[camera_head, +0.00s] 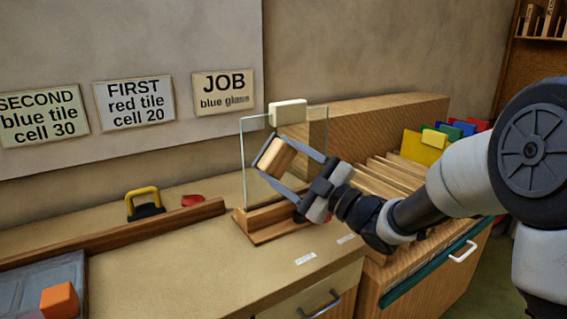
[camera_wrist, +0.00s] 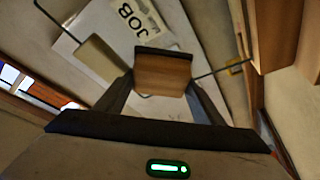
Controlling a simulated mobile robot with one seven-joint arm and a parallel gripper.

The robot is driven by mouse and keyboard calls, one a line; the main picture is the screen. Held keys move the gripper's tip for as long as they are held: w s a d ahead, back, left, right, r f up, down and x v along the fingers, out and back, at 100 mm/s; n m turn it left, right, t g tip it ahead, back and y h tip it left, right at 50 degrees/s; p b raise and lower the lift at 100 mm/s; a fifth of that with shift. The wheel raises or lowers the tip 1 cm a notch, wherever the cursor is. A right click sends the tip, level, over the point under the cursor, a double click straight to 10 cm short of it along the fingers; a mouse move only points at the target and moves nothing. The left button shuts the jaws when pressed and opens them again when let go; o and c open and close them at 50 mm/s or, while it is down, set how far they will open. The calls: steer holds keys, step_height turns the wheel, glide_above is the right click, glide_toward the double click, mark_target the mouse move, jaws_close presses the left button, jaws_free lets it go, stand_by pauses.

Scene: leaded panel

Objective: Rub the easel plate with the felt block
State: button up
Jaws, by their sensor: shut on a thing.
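My gripper (camera_head: 275,158) is shut on the felt block (camera_head: 278,160), a wooden block with a dark face on the side away from my wrist. In the wrist view the block (camera_wrist: 162,74) sits between both fingers, dark edge at its far end. The easel plate (camera_head: 256,128) is a clear upright glass sheet in a wooden stand (camera_head: 262,222). My gripper holds the block at about mid-height in front of the plate. I cannot tell whether the dark face touches the glass. A cream block (camera_head: 288,112) is at the plate's top edge, also in the wrist view (camera_wrist: 100,58).
A wooden rack (camera_head: 385,180) with upright sheets and coloured glass (camera_head: 425,146) stands right of the easel. On the bench left are a yellow-handled tool (camera_head: 144,202), a red piece (camera_head: 193,200), a wooden rail (camera_head: 120,237) and an orange cube (camera_head: 60,300) on a grey tray (camera_head: 25,285).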

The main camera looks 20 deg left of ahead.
mark_target(295, 156)
steer(key=shift+a, duration=0.1)
steer(key=shift+w, duration=0.1)
steer(key=shift+w+d, duration=1.35)
steer(key=shift+w, duration=0.15)
steer(key=shift+a, duration=0.1)
steer(key=shift+s+a+r, duration=0.1)
steer(key=shift+s+a, duration=1.4)
steer(key=shift+s+d, duration=0.95)
steer(key=shift+d, duration=0.25)
steer(key=shift+s+d, duration=0.9)
steer(key=shift+d, duration=0.25)
